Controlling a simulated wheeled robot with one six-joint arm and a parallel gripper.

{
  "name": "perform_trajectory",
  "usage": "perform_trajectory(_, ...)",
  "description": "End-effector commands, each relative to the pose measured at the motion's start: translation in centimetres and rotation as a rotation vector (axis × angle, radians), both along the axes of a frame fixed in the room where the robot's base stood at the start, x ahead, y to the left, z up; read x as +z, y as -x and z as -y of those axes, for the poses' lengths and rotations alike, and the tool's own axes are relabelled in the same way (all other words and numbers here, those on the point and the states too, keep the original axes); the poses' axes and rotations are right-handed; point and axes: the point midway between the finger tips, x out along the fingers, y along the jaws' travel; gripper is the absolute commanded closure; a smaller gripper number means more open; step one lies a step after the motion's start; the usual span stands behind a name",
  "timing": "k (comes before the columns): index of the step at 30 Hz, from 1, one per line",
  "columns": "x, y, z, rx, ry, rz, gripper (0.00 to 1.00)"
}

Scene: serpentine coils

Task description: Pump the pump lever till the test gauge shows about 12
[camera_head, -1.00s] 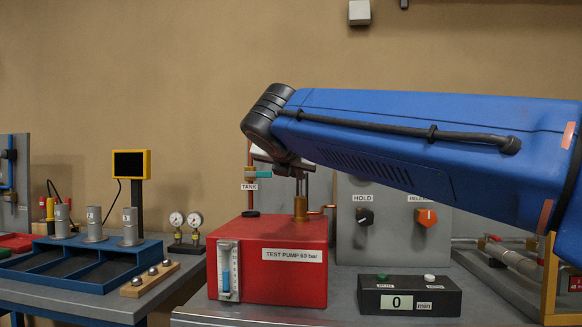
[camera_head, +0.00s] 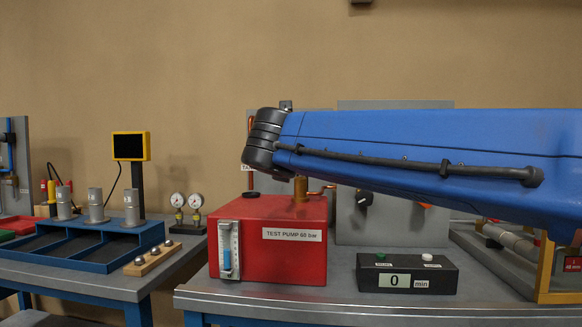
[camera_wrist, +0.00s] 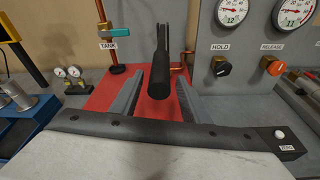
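The red test pump (camera_head: 270,268) stands on the bench; its front label reads 60 bar. In the wrist view the black pump lever grip (camera_wrist: 161,72) rises above the red pump top (camera_wrist: 100,95). My gripper (camera_wrist: 160,76) is open, its two grey fingers on either side of the lever grip with gaps showing. In the head view my blue arm hides the lever and my fingers; the brass post (camera_head: 300,188) shows below it. Two round gauges, left (camera_wrist: 231,11) and right (camera_wrist: 293,12), are cut by the picture's top edge; I cannot tell which is the test gauge.
The black HOLD knob (camera_wrist: 220,66) and orange RELEASE knob (camera_wrist: 273,65) sit on the grey panel right of the lever. A tank valve (camera_wrist: 108,32) stands left. A timer box (camera_head: 407,274) showing 0 lies right of the pump. Blue trays (camera_head: 85,262) lie left.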

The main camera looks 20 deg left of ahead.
Motion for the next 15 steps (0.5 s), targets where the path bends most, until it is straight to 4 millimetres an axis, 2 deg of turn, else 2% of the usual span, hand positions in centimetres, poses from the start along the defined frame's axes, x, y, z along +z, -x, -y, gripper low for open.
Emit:
perform_trajectory(8, 0.4, 0.8, 0.2, 0.001, -0.002, 0.002, 0.58)
perform_trajectory(15, 1.3, 4.7, 1.3, 0.004, -0.003, 0.003, 0.58)
